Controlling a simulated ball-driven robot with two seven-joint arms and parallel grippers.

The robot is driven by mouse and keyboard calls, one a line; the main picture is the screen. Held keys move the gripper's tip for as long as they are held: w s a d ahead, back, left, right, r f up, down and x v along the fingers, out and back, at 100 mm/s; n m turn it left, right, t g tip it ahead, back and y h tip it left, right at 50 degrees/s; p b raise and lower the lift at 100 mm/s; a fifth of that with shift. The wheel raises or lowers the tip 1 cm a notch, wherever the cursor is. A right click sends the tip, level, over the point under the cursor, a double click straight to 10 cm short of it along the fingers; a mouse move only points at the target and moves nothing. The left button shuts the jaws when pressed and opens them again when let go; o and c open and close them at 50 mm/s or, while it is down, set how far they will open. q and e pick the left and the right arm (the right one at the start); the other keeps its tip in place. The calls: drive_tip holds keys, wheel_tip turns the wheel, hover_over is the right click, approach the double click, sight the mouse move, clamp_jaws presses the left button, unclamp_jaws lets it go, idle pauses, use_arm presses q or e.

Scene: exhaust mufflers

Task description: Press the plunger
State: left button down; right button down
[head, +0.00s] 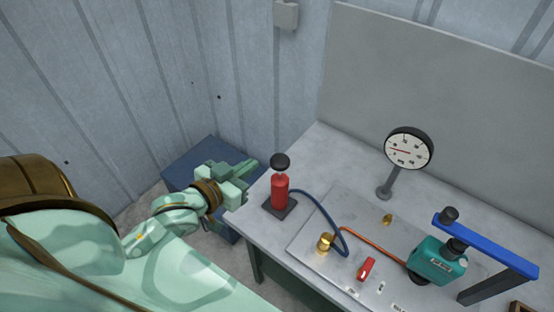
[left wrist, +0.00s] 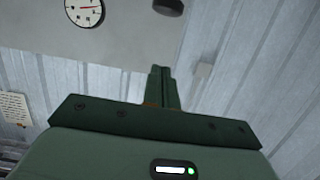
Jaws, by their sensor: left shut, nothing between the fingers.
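The plunger is a red upright cylinder (head: 280,190) with a round black knob (head: 280,161) on top, on a dark square base at the table's left side. A blue hose runs from its base. My left gripper (head: 247,167) is to the left of the plunger, at about knob height in the picture, and apart from it. Its fingers are shut together and empty. In the left wrist view the shut fingers (left wrist: 161,88) point up and the black knob (left wrist: 168,6) shows beyond them at the top edge. My right gripper is in neither view.
On the grey table (head: 330,160) stand a dial gauge (head: 409,148), a brass fitting (head: 325,243), a red switch (head: 366,269) and a teal device (head: 437,262) under a blue bar (head: 485,245). A blue box (head: 185,160) is on the floor behind my left arm. A grey panel rises at the back.

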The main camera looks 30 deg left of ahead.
use_arm(q)
hover_over(274, 165)
wheel_tip(274, 165, down, 2)
drive_tip(key=shift+f, duration=0.25)
wheel_tip(274, 165, down, 3)
drive_tip(key=shift+r+b, duration=0.1)
drive_tip(key=shift+b, duration=0.2)
drive_tip(key=shift+s+f, duration=0.1)
drive_tip(key=shift+f, duration=0.55)
wheel_tip(274, 165, down, 6)
drive_tip(key=shift+r+b, duration=0.15)
drive_tip(key=shift+b, duration=0.7)
